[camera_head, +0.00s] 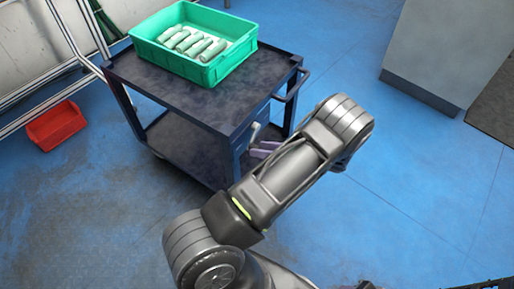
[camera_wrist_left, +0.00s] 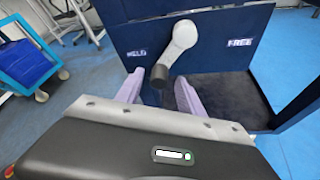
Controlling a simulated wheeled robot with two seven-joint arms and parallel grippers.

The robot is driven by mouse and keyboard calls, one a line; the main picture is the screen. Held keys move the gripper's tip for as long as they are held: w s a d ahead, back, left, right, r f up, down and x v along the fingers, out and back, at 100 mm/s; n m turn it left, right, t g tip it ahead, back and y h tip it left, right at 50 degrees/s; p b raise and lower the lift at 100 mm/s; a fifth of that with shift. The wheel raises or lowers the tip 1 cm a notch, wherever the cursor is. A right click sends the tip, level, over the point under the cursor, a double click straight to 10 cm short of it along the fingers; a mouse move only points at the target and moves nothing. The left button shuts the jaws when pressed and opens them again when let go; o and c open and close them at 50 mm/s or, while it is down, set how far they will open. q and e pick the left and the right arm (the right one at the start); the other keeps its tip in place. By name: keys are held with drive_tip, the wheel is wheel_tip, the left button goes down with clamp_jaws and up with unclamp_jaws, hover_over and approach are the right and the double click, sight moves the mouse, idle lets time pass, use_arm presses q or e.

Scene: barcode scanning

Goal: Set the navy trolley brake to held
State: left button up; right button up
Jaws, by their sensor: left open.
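The navy trolley (camera_head: 205,95) stands on the blue floor. Its side panel in the left wrist view (camera_wrist_left: 215,60) carries a HELD label (camera_wrist_left: 137,53) at left and a FREE label (camera_wrist_left: 240,42) at right. Between them is a light grey brake lever (camera_wrist_left: 182,42), which also shows in the head view (camera_head: 254,130). The lever slants down and slightly left from its pivot to a dark knob (camera_wrist_left: 161,75). My left gripper (camera_wrist_left: 160,80) is open, its lilac fingers on either side of the knob; contact cannot be told. In the head view my left gripper (camera_head: 262,149) is partly hidden.
A green crate (camera_head: 154,50) with several pale bottles (camera_head: 193,42) sits on the trolley top. A red bin (camera_head: 56,125) lies by a rack at left. A grey cabinet (camera_head: 450,45) stands at upper right. The floor right of the trolley is clear.

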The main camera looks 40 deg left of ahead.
use_arm(q)
drive_tip(key=v, duration=0.5)
idle(0.4)
drive_tip(key=s+d+f+n+g+h, duration=0.1)
drive_tip(key=s+d+f+n+h, duration=0.7)
drive_tip(key=s+d+f+h, duration=0.6)
drive_tip(key=s+d+r+n+t+h, duration=0.1)
drive_tip(key=s+d+n+t+h, duration=0.15)
drive_tip(key=d+n, duration=0.4)
drive_tip(key=s+d+n+t+h, duration=0.1)
drive_tip(key=d+n+t, duration=0.2)
drive_tip(key=d+n, duration=0.35)
wheel_tip(320, 180, up, 15)
drive_tip(key=d+p, duration=0.1)
drive_tip(key=p, duration=1.2)
drive_tip(key=shift+f+p, duration=0.25)
drive_tip(key=shift+p, duration=0.1)
